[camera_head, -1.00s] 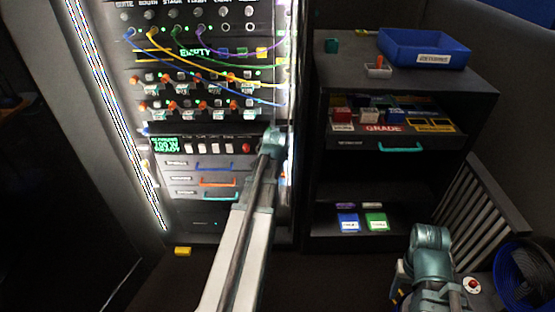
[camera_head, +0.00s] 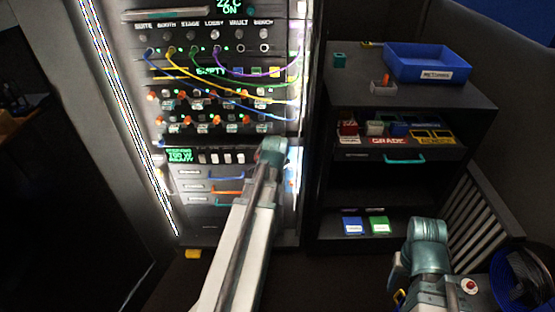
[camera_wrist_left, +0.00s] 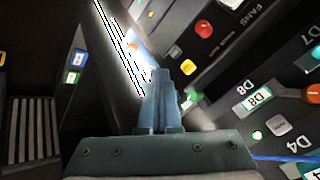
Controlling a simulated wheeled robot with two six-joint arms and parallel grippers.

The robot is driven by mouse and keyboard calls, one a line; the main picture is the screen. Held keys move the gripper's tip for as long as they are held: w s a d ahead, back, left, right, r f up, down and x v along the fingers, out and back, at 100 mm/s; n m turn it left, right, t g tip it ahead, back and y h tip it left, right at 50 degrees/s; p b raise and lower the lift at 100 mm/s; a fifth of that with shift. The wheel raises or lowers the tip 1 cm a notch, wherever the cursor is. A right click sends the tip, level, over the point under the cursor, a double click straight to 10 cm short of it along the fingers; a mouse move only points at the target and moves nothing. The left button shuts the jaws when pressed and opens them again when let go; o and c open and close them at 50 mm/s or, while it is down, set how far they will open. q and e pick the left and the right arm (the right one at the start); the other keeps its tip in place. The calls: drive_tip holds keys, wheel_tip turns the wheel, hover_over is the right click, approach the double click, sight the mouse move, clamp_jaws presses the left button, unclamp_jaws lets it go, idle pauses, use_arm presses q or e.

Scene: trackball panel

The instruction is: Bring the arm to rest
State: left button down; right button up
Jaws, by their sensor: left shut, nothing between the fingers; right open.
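My left arm (camera_head: 250,215) reaches up from the bottom middle to the lower right part of the lit panel (camera_head: 290,60). Its teal joint (camera_head: 272,150) is in front of the panel's row of buttons. In the left wrist view my left gripper (camera_wrist_left: 167,75) is shut with nothing between its fingers, close to the panel face with its D8 label (camera_wrist_left: 257,98). In the head view its fingers are hidden. My right arm (camera_head: 428,240) is folded low at the bottom right. My right gripper (camera_head: 402,292) is open there, only partly visible.
A dark shelf unit (camera_head: 345,180) stands right of the panel, with a blue tray (camera_head: 400,65) on top and blue (camera_head: 353,226) and green (camera_head: 379,226) cards below. Cables hang across the panel. A yellow block (camera_head: 193,253) lies on the floor.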

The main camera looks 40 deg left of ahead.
use_arm(q)
drive_tip(key=s+d+f+g+h, duration=0.1)
drive_tip(key=s+d, duration=0.2)
drive_tip(key=d, duration=0.7)
drive_tip(key=s+d+f+m+g+h, duration=0.1)
drive_tip(key=s+d+f+g, duration=0.1)
drive_tip(key=d, duration=0.7)
drive_tip(key=s+d+f+g+h, duration=0.1)
drive_tip(key=s+d, duration=0.2)
drive_tip(key=d, duration=0.7)
drive_tip(key=s+d+g, duration=0.2)
drive_tip(key=s+d, duration=0.5)
drive_tip(key=d, duration=0.1)
wheel_tip(320, 180, up, 12)
drive_tip(key=s+p, duration=0.1)
drive_tip(key=p, duration=1.1)
drive_tip(key=shift+d, duration=0.35)
